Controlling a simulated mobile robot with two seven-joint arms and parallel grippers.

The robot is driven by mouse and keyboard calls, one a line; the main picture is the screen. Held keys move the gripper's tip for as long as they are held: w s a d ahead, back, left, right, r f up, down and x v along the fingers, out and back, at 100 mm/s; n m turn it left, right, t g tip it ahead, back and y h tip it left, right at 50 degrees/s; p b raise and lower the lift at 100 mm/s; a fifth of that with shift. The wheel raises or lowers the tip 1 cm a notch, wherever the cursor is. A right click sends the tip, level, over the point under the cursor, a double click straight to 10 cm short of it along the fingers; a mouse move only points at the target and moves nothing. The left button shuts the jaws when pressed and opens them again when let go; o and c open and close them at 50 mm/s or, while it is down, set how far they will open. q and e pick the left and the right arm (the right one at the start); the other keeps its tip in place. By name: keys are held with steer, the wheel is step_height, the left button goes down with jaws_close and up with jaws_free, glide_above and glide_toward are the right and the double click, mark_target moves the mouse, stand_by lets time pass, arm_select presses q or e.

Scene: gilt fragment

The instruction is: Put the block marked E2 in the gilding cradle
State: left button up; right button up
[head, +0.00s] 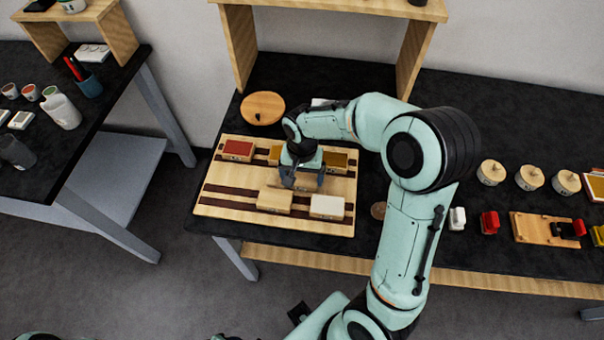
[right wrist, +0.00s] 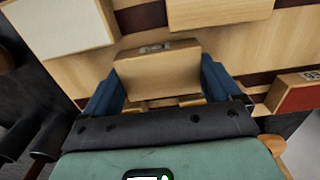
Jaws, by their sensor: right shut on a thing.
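My right gripper (head: 304,180) is over the middle of a pale wooden board (head: 215,209) with dark strips. In the right wrist view it is shut on a tan block (right wrist: 158,78) between its blue fingers. A small label on that block is too blurred to read, so I cannot confirm it is E2. In the head view the gripper hides most of the held block. No cradle is marked; a low wooden holder (head: 530,228) lies at the right of the table, but I cannot tell if it is the gilding cradle. My left gripper is not in view.
A round wooden lid (head: 262,107) lies behind. Round-topped jars (head: 529,176) and a red item (head: 489,222) stand at right.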

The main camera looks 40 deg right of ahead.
steer(key=shift+f, duration=0.2)
steer(key=o, duration=0.8)
steer(key=shift+c, duration=0.2)
steer(key=shift+r, duration=0.15)
